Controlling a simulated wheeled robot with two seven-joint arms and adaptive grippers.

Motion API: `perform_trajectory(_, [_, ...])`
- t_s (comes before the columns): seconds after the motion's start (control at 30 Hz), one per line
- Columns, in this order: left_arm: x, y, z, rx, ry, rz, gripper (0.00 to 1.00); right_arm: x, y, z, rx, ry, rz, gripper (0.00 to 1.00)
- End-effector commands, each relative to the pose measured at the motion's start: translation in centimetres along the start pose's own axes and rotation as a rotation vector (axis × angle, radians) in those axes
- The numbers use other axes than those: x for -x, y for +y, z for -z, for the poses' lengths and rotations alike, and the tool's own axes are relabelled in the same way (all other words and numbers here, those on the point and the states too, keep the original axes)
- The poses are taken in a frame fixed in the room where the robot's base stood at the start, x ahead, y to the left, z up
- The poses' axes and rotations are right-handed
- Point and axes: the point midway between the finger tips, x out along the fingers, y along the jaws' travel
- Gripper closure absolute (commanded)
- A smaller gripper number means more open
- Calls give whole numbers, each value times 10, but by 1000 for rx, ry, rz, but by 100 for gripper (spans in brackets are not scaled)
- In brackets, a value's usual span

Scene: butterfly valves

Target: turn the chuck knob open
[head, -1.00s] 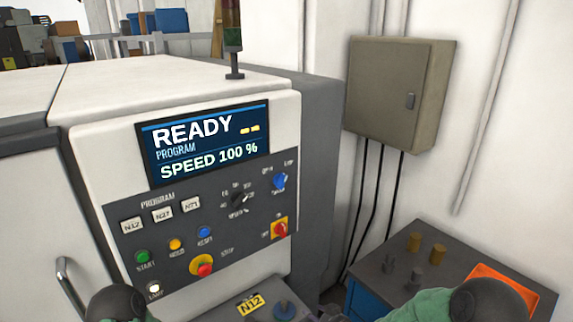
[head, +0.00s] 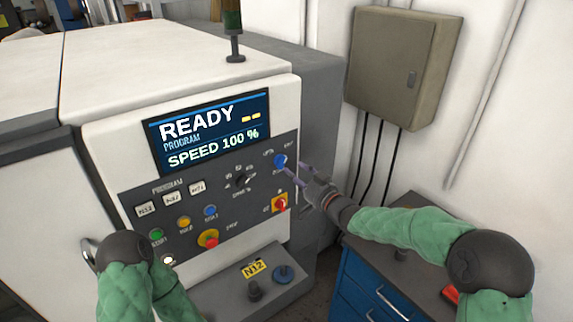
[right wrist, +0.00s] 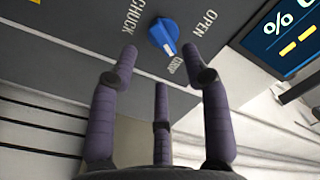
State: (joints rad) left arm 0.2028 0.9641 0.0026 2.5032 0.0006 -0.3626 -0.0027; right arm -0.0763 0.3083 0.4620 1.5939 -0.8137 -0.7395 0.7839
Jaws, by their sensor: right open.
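The blue chuck knob (head: 280,161) sits at the upper right of the machine's dark control panel. In the right wrist view the knob (right wrist: 163,36) lies just beyond my fingertips, near the CHUCK and OPEN lettering. Its white mark points toward the smaller label beside it, away from OPEN. My right gripper (head: 297,176) is open and empty, close in front of the knob. Its spread purple fingers (right wrist: 160,62) show in the right wrist view, with the knob roughly centred between the two upper tips; contact cannot be told. My left gripper is out of view.
A red and yellow switch (head: 280,203) is just below the right gripper. A red stop button (head: 208,238) is lower left. The display (head: 208,132) reads READY. A blue cabinet (head: 362,283) stands below my right arm, and a wall box (head: 395,65) is behind.

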Motion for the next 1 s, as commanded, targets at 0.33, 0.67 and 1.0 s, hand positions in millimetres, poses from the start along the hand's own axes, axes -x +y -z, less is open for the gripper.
perform_trajectory(0.33, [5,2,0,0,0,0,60,-47,0,0,0,0,0,52])
perform_trajectory(0.67, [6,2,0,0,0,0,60,-58,0,0,0,0,-2,52])
perform_trajectory(1.0, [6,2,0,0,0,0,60,-57,0,0,0,1,-1,100])
